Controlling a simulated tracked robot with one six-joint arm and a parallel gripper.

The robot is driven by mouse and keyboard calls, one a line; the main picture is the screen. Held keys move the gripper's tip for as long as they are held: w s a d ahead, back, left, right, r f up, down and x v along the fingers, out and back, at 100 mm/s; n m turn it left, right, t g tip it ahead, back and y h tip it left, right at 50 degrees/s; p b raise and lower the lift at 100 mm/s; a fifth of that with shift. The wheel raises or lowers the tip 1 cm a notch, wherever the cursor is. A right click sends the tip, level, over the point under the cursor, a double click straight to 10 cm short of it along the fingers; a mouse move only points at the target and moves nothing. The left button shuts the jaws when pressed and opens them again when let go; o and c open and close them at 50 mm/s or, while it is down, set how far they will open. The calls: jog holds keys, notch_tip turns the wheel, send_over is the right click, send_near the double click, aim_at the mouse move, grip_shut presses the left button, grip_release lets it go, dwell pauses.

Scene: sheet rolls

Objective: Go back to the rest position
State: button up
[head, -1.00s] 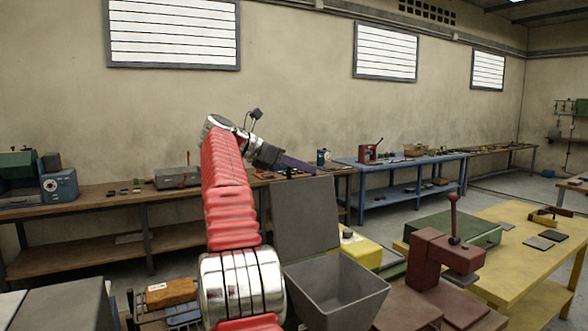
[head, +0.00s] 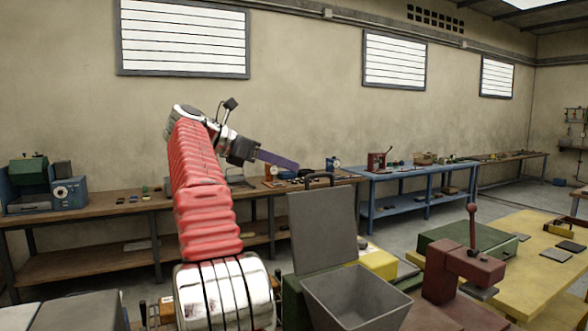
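My gripper (head: 278,160) is at the end of my red-sleeved arm, raised in the middle of the head view. A long, thin purple piece extends to the right from its dark body. I cannot tell whether this piece is a finger or something held. The gap between the fingers does not show at this size and angle. In the picture the gripper lies in front of the brown bench and the wall, with no visible contact with anything.
A grey open bin (head: 358,300) and an upright grey panel (head: 322,232) stand just right of my arm. A dark red press (head: 455,265) and a yellow table (head: 530,250) are at the right. A brown bench (head: 110,215) and a blue bench (head: 400,178) line the wall.

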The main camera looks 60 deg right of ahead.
jog(key=shift+v, duration=0.9)
